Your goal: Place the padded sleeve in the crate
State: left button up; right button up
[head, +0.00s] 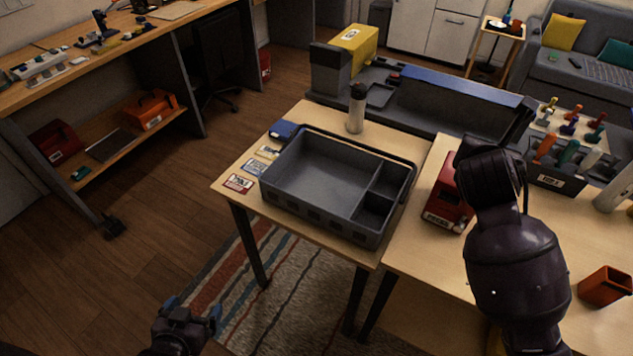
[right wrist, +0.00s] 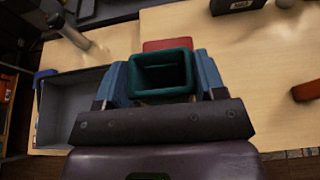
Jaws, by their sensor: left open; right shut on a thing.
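The grey crate (head: 325,178) stands on the near wooden table, with one large compartment on its left and two small ones on its right. All its compartments look empty. Part of the crate (right wrist: 62,108) shows at the left of the right wrist view. A dark green, square, hollow sleeve (right wrist: 162,70) is between the blue fingers of my right gripper (right wrist: 163,80), which is shut on it. In the head view my right arm hides the sleeve and fingertips. My left gripper (head: 192,316) is open and empty, low at the bottom left, away from the table.
A red box (head: 446,200) stands right of the crate, beside my right arm. A grey bottle (head: 356,108) stands behind the crate; cards (head: 239,183) lie left of it. An orange hollow holder (head: 605,287) is at the right. A tool rack (head: 556,178) stands at the back right.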

aim_at(340, 195)
jog(key=i+j+z, duration=0.1)
jog(key=j, duration=0.25)
jog(key=i+j, duration=0.15)
jog(key=j, duration=0.25)
jog(key=i+j+z, duration=0.15)
jog(key=j, duration=0.6)
jog(key=i+z, duration=0.05)
